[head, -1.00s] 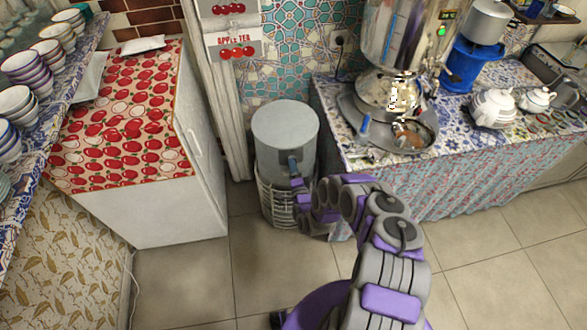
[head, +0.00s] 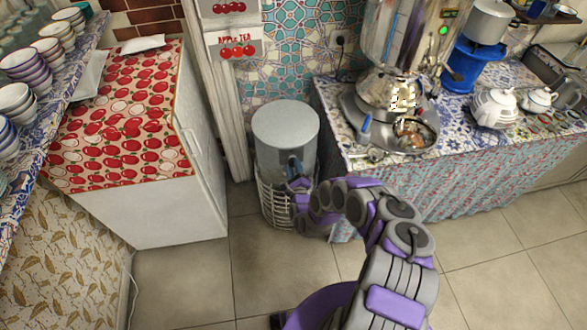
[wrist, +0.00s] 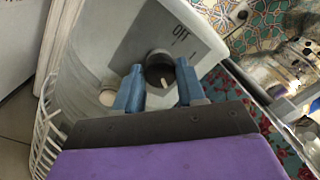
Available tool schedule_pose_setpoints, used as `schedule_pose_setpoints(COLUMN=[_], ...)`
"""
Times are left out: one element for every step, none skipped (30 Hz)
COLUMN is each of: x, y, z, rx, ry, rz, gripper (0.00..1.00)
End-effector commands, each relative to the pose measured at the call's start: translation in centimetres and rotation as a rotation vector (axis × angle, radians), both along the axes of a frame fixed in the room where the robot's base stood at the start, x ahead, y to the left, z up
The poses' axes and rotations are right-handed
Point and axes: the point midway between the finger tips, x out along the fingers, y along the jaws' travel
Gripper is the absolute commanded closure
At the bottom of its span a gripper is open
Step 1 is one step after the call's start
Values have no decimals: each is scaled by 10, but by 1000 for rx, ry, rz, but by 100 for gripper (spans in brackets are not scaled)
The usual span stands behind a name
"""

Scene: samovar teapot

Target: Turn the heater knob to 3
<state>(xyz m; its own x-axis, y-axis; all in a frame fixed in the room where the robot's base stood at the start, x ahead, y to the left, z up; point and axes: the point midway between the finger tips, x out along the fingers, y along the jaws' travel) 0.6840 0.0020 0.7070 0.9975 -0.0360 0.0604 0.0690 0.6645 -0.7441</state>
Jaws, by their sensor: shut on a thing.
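The heater is a grey cylinder (head: 285,128) on the floor, inside a white wire frame. Its dark round knob (wrist: 158,66) shows in the wrist view, on a grey panel marked "OFF" with a short tick line beside it. A small pale mark shows on the knob's lower part; the number it faces cannot be read. My gripper (wrist: 159,78) has its two blue fingers on either side of the knob, shut on it. In the head view my gripper (head: 294,168) is at the heater's front, and the knob is hidden there.
A white cabinet with a red-patterned top (head: 125,125) stands left of the heater. A cloth-sided counter (head: 450,165) stands to the right, holding a samovar (head: 385,90) on a tray and white teapots (head: 495,108). The tiled floor (head: 240,265) in front is clear.

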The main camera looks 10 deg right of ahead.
Motion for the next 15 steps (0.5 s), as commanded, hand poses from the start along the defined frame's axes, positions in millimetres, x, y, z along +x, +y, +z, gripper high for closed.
schedule_pose_setpoints(x=[-2, -2, -2, -2, -2, -2, -2, -2, -2, -2, -2, -2, -2, -3, -3], y=[-3, -2, -2, -2, -2, -2, -2, -2, -2, -2, -2, -2, -2, -2, -2], z=[-5, -5, -5, -5, -5, -5, -5, -5, -6, -6, -6, -6, -6, -6, -6], rx=[32, 52, 76, 93, 109, 128, 142, 154, 168, 179, 188, 197, 204, 210, 216], ry=[12, 13, 12, 13, 12, 13, 14, 14, 14, 15, 15, 15, 15, 15, 15], rz=[-5, -6, -5, -5, -6, -6, -7, -7, -7, -7, -7, -7, -7, -6, -7], gripper=[91, 91, 91, 91, 91, 91, 91, 91, 91, 91, 91, 91, 91, 91, 91])
